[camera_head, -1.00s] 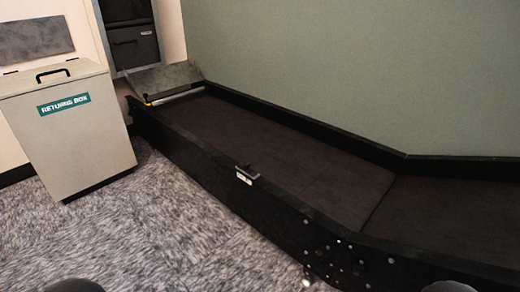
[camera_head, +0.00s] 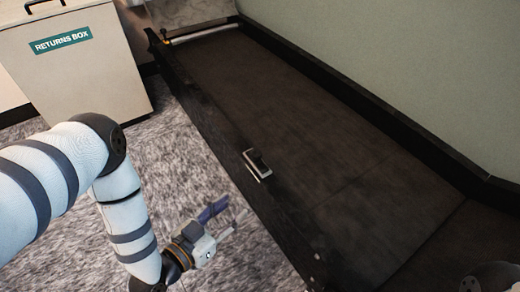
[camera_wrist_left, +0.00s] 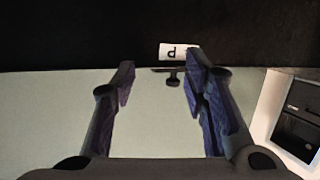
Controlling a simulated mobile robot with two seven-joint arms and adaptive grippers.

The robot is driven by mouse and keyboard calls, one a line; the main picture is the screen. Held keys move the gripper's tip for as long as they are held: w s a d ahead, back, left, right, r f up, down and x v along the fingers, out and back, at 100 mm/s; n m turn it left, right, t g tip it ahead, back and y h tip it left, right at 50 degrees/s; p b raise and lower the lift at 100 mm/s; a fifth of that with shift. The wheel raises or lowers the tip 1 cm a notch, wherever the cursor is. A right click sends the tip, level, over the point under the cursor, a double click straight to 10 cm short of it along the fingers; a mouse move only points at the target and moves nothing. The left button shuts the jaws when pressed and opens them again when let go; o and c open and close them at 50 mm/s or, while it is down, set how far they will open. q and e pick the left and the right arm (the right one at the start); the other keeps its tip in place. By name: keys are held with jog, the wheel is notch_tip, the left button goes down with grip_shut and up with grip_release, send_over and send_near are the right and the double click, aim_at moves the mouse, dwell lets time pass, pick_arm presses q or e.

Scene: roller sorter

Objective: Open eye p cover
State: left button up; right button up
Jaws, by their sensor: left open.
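The eye p unit (camera_head: 257,165) is a small dark box with a pale metallic frame on the near side wall of the conveyor. I cannot tell how its cover stands. In the left wrist view a white label (camera_wrist_left: 174,52) with an upside-down P-like letter lies beyond the fingers. A small dark knob-like part (camera_wrist_left: 173,77) sits by it, between the finger lines. My left gripper (camera_head: 226,217) is open and empty, below and left of the unit and apart from it. Its two purple-padded fingers (camera_wrist_left: 160,82) point towards the label. My right gripper is not in view.
The black conveyor wall (camera_head: 205,120) runs diagonally beside my left arm, with the dark belt (camera_head: 310,110) behind it. The returns box (camera_head: 80,75) stands at upper left. Open carpet (camera_head: 185,145) lies between the arm and the conveyor.

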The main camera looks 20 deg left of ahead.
aim_at(254, 158)
pick_arm(q)
jog(key=w+a+r+t, duration=0.2)
jog(key=w+r+t, duration=0.1)
jog(key=w+r, duration=0.15)
jog(key=b+x, duration=0.1)
jog(key=x, duration=0.2)
jog(key=b+x, duration=0.1)
jog(key=x, duration=0.3)
jog(key=b+x, duration=0.1)
jog(key=x, duration=0.3)
jog(key=shift+s+d+b, duration=0.1)
jog(key=shift+d+b, duration=0.25)
jog(key=shift+d, duration=0.05)
jog(key=shift+w+d+r, duration=0.1)
jog(key=shift+w+r, duration=0.05)
jog(key=shift+w, duration=0.1)
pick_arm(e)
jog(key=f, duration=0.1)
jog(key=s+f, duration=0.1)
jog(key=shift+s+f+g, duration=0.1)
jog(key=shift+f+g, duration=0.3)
pick_arm(q)
jog(key=shift+c, duration=0.6)
grip_shut()
